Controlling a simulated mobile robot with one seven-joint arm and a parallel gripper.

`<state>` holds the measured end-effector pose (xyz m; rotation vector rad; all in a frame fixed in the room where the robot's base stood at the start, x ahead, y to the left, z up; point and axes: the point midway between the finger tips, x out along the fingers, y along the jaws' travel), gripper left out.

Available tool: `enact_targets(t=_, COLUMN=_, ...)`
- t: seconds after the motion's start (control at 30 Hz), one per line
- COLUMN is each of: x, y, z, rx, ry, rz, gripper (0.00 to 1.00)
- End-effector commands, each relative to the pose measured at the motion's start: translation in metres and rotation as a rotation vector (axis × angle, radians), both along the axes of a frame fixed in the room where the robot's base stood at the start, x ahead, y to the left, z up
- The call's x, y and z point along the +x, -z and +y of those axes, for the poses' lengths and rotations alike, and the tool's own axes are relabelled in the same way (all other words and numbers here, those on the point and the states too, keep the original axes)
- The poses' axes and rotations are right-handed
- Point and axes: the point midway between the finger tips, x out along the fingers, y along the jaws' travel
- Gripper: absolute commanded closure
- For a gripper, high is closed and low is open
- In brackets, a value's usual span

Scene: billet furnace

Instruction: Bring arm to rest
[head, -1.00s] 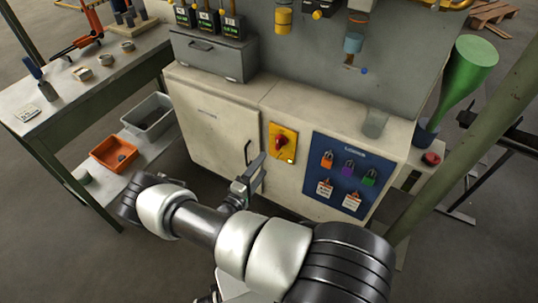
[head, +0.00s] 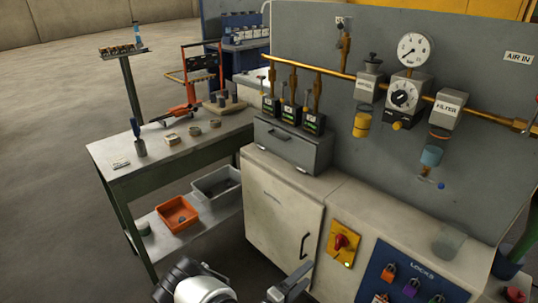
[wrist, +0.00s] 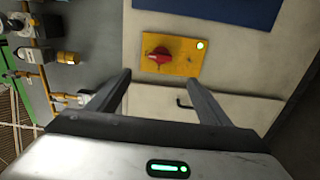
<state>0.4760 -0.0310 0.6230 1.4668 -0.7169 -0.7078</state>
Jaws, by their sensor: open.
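My arm reaches in from the bottom of the head view, mostly cut off by the frame's edge. My gripper (head: 288,285) shows there in front of the cream cabinet (head: 280,215), low and near its door handle (head: 305,245). In the wrist view my gripper (wrist: 158,76) is open, with two dark fingers spread apart and nothing between them. Beyond the fingertips is a red rotary switch (wrist: 160,54) on a yellow plate with a lit green lamp. The switch also shows in the head view (head: 340,242), apart from the gripper.
A blue lock board (head: 400,275) hangs right of the switch. A grey drawer box (head: 293,147) sits on the cabinet. A brass air line with a gauge (head: 414,50) runs along the panel. A workbench (head: 120,177) with an orange bin (head: 177,214) below stands left. Floor is open far left.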

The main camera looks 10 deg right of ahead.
Motion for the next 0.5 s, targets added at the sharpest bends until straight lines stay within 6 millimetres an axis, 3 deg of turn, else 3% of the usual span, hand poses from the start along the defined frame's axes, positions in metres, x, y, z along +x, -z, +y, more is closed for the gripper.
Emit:
enact_targets(t=0.17, x=0.005, y=-0.033, z=-0.001, rx=0.046, ry=0.115, rz=0.004, gripper=0.28)
enact_targets(t=0.33, x=0.0, y=-0.099, z=-0.008, rx=0.171, ry=0.352, rz=0.051, gripper=0.28)
enact_targets(t=0.5, x=-0.017, y=-0.163, z=-0.015, rx=0.352, ry=0.552, rz=0.127, gripper=0.28)
